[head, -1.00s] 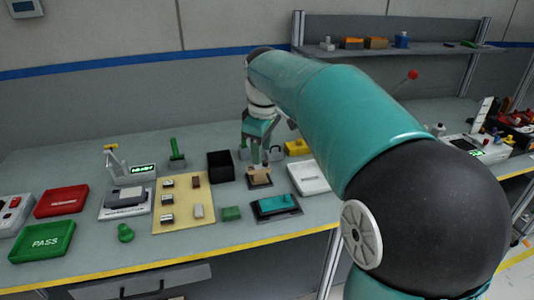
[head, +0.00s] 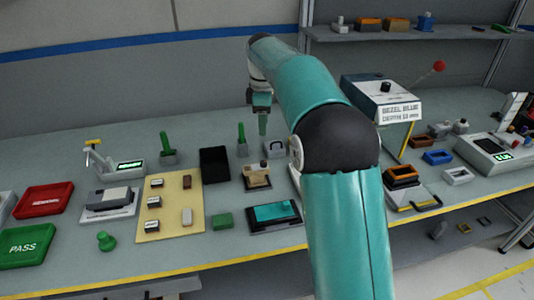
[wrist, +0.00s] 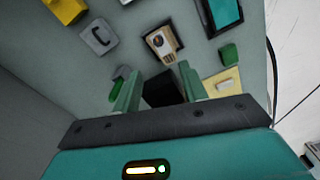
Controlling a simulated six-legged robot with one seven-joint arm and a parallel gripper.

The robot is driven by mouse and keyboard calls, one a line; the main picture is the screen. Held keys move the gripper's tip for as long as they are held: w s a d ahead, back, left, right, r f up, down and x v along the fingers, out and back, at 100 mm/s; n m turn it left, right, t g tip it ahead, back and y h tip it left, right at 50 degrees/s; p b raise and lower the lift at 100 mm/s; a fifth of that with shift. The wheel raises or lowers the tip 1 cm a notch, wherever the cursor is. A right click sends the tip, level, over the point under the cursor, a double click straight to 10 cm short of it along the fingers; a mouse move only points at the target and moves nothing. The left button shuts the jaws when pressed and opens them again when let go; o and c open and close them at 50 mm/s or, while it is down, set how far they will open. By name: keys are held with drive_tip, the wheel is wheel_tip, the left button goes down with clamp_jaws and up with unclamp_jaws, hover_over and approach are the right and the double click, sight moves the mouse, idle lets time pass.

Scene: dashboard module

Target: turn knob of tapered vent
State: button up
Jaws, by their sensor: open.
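A small tan piece, which looks like the tapered vent (head: 257,175), sits on a dark brown base near the middle of the table. In the wrist view the tan vent (wrist: 160,43) lies beyond my fingertips, with a pale round part at one end that may be its knob. Which way the knob points is too small to tell. My gripper (head: 263,122) hangs above the back of the table, apart from the vent. Its two green fingers (wrist: 160,82) are spread with nothing held between them.
A black bin (head: 214,165) stands left of the vent, with a green upright post (head: 242,142) behind. A dark tray with a teal block (head: 275,214) lies in front. A beige board (head: 170,221) with small parts is left. A bezel machine (head: 385,98) stands right.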

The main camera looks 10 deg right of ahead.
approach(264, 162)
wheel_tip(264, 162, down, 8)
drive_tip(key=shift+a+r, duration=0.1)
drive_tip(key=shift+f, duration=0.35)
clamp_jaws()
